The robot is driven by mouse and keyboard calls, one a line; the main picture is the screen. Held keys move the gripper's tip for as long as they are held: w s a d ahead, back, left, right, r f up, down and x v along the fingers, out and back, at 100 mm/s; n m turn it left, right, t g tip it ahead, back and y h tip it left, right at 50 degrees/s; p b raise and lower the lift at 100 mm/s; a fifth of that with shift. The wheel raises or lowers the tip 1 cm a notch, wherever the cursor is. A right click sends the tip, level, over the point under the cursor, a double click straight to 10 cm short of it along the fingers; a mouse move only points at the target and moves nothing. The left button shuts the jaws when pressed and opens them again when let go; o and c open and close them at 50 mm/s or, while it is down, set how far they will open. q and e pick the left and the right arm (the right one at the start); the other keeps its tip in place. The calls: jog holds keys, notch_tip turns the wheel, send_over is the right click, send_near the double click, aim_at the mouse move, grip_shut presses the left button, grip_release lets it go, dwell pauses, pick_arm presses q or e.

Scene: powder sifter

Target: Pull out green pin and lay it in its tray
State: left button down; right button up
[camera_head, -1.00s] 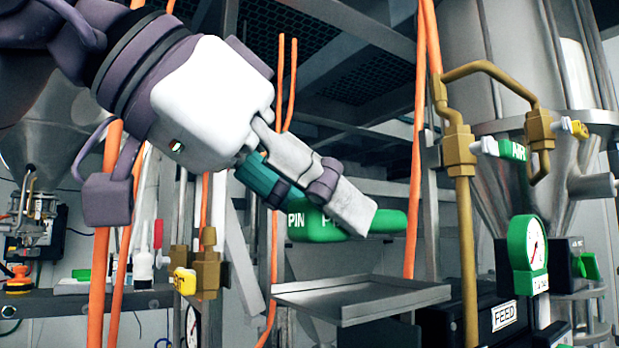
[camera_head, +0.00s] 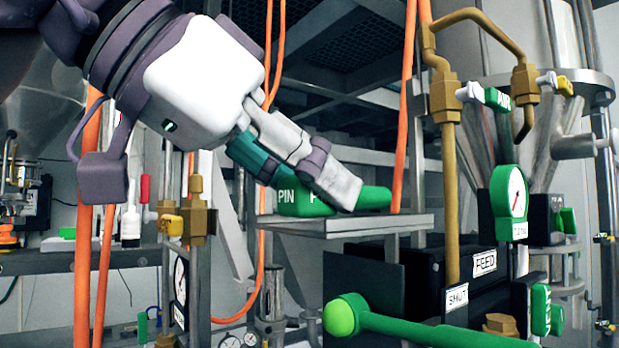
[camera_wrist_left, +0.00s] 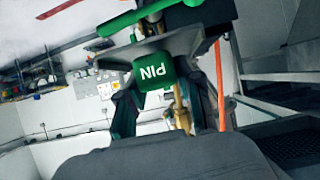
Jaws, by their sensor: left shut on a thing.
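The green pin (camera_head: 374,197), lettered PIN, is in my left gripper (camera_head: 335,190) in the head view. The gripper is shut on it, and its fingers hide the pin's middle. The pin lies level at the height of the grey metal tray (camera_head: 350,226), over its surface; I cannot tell whether it touches the tray. In the left wrist view the pin's labelled end (camera_wrist_left: 154,75) sits between the fingers. My right gripper does not show.
A green ball-ended lever (camera_head: 430,328) lies below the tray. Brass pipes (camera_head: 452,180), a green-framed gauge (camera_head: 510,205) and the black FEED box (camera_head: 480,265) stand to the right. Orange hoses (camera_head: 405,120) run vertically behind the tray and left of it.

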pick_arm(q)
jog(key=shift+f, duration=0.35)
jog(key=c, duration=0.7)
grip_release()
jog(key=shift+s, duration=0.1)
jog(key=v, duration=1.2)
